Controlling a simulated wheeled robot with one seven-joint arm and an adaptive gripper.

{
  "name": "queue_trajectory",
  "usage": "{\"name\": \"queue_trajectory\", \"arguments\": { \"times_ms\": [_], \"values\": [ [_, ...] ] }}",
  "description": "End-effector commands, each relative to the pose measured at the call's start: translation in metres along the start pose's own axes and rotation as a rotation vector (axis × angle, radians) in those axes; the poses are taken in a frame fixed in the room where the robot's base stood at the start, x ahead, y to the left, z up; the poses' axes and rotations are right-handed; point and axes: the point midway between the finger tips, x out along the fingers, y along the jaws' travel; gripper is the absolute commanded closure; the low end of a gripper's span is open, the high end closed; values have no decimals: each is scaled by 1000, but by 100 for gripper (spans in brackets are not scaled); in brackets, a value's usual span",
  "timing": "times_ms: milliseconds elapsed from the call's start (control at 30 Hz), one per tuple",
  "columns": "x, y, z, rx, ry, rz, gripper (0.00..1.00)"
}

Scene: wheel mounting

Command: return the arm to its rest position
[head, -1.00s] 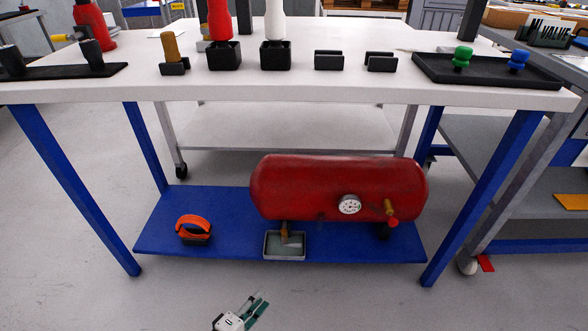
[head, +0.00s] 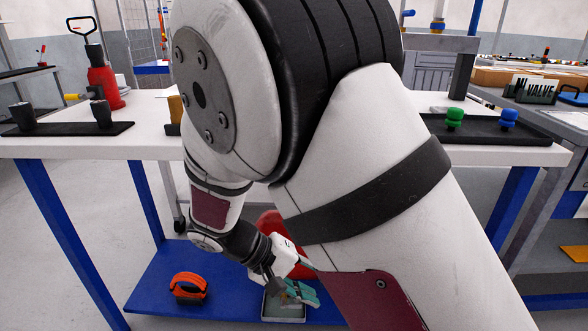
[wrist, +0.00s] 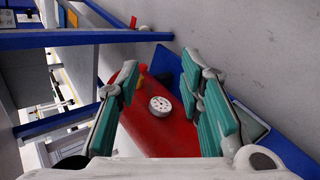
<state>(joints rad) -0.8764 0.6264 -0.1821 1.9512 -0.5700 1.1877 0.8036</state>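My arm fills the middle of the head view, bent at a large joint and reaching down toward the lower shelf. My gripper (head: 297,290) shows there with teal pads, in front of the shelf. In the wrist view my gripper (wrist: 160,80) is open, its two teal-padded fingers spread wide with nothing held between them. The red tank (wrist: 150,120) with its round white gauge (wrist: 160,104) appears beyond and between the fingers, apart from them as far as I can tell. In the head view my arm hides most of the red tank (head: 268,221).
The white tabletop (head: 148,140) carries a red bottle jack (head: 103,85) at left and a black tray (head: 480,133) with green and blue knobs at right. The blue lower shelf (head: 150,295) holds an orange-and-black item (head: 188,287) and a grey tray (head: 283,312).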

Motion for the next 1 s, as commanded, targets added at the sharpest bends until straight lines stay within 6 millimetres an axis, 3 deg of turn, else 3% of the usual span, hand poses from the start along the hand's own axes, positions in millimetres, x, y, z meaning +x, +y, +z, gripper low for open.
{"name": "queue_trajectory", "arguments": {
  "times_ms": [33, 200, 500, 733, 1000],
  "values": [
    [-3, 21, 10, 21, -23, -46, 66],
    [-8, 75, 48, 61, -87, -191, 66],
    [-12, 145, 131, 132, -130, -437, 66],
    [-14, 170, 201, 190, -105, -601, 66],
    [-17, 170, 270, 255, -29, -741, 66]
  ]
}}
